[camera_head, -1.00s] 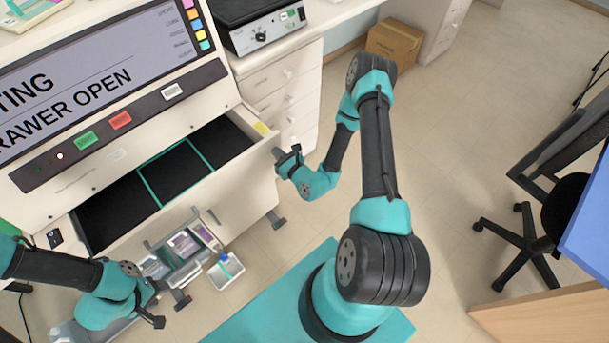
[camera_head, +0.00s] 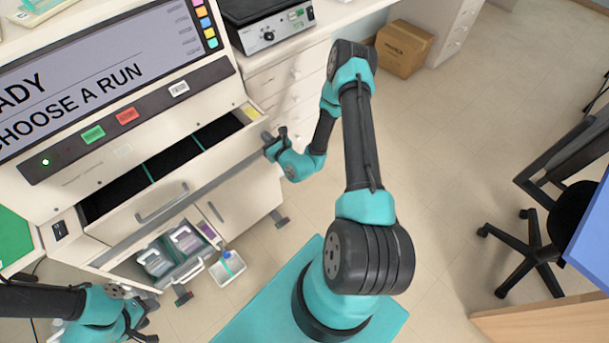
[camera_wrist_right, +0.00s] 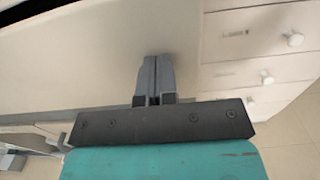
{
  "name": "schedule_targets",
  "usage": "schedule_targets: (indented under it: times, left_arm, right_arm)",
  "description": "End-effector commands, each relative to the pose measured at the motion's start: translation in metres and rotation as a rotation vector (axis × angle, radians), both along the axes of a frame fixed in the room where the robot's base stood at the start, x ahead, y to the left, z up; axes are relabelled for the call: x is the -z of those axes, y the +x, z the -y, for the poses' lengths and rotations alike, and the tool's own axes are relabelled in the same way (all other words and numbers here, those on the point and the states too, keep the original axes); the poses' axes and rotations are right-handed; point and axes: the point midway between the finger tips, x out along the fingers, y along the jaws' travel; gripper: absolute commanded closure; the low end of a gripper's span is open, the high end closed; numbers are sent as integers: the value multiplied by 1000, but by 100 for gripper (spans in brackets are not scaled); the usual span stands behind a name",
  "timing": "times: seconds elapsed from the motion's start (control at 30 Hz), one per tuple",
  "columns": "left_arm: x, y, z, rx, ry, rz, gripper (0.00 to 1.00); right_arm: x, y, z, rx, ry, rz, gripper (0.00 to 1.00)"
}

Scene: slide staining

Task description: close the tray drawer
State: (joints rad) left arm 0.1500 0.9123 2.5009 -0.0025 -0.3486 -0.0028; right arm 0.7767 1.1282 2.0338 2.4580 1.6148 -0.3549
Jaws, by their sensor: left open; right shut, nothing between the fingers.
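The tray drawer (camera_head: 228,158) of the white staining machine stands partly open in the head view, with a narrow strip of its dark, teal-divided inside (camera_head: 176,160) showing. Its front carries a bar handle (camera_head: 162,204). My right gripper (camera_head: 268,141) is shut and empty at the right end of the drawer front. In the right wrist view its closed fingertips (camera_wrist_right: 154,60) point at the pale front panel (camera_wrist_right: 85,60) and seem to touch it. My left gripper (camera_head: 150,328) is open at the lower left, below the machine and apart from the drawer.
The machine's screen (camera_head: 90,75) reads in part "CHOOSE A RUN". An open lower compartment holds bottles (camera_head: 185,238), with a small white tray (camera_head: 228,268) in front. A white drawer cabinet (camera_head: 290,85) stands to the right.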

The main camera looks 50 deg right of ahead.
Motion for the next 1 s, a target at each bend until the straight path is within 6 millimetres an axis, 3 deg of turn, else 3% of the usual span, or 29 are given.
schedule_targets:
  times: [0.17,0.37,1.0]
  left_arm:
    - [0,0,0,0,0,0,53]
    - [0,0,0,0,0,0,53]
    - [0,0,0,0,0,0,53]
  right_arm:
    - [-3,5,4,9,-11,7,100]
    - [-2,-9,-1,1,-7,4,100]
    - [0,-120,-19,-13,1,0,100]
